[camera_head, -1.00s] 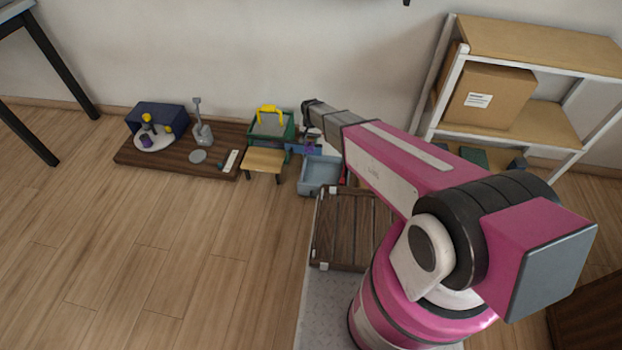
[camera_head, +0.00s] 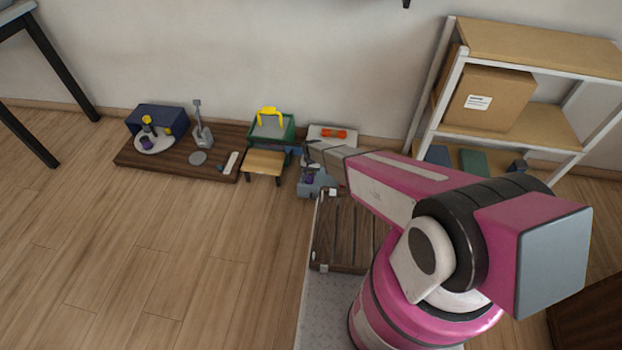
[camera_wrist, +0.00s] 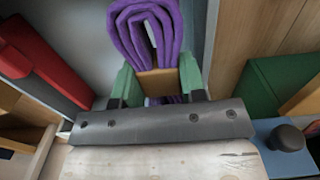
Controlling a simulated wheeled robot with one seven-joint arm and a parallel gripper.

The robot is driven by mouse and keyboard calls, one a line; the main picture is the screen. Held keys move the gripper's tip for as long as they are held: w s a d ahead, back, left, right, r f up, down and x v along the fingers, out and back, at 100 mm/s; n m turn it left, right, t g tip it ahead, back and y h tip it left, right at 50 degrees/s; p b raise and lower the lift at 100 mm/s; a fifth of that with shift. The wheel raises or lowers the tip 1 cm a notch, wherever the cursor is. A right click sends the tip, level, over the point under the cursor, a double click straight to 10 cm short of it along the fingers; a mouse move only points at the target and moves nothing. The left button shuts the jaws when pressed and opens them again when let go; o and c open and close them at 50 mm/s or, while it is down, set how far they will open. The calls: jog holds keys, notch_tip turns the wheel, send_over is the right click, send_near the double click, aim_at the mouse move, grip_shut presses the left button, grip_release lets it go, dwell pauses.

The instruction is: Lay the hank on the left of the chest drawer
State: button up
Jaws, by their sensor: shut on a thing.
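A purple hank (camera_wrist: 126,36) of looped cord fills the top middle of the wrist view. My gripper (camera_wrist: 157,82) is shut on it, with a green finger on each side. In the head view the hank (camera_head: 309,177) is a small purple patch under my gripper (camera_head: 308,162), over the open light blue chest drawer (camera_head: 309,192). The drawer's grey inside (camera_wrist: 88,22) shows beside the hank in the wrist view. I cannot tell whether the hank touches the drawer floor. My arm hides part of the drawer and chest.
A red block (camera_wrist: 38,62) lies left of the hank in the wrist view. A white surface (camera_head: 318,130) with an orange item stands behind the drawer. A small wooden stool (camera_head: 264,162) and green box (camera_head: 287,130) are close on the left. A slatted crate (camera_head: 340,235) is in front.

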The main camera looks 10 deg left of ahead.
jog(key=shift+f, duration=2.65)
jog(key=shift+f, duration=0.15)
jog(key=o, duration=0.7)
jog(key=shift+c, duration=0.2)
notch_tip(320, 180, up, 12)
jog(key=shift+r, duration=0.2)
jog(key=shift+d+r, duration=0.2)
jog(key=shift+r, duration=0.05)
jog(key=s+d+r, duration=0.3)
jog(key=d+r, duration=0.6)
jog(key=r, duration=0.2)
jog(key=s+d+r, duration=0.3)
jog(key=d+r, duration=0.6)
jog(key=r, duration=0.2)
jog(key=s+d+r, duration=0.6)
jog(key=d+r, duration=0.1)
jog(key=r, duration=0.1)
jog(key=s+d+r, duration=0.5)
jog(key=d+r, duration=0.2)
jog(key=r, duration=0.2)
jog(key=shift+s+d, duration=0.25)
jog(key=shift+s, duration=0.15)
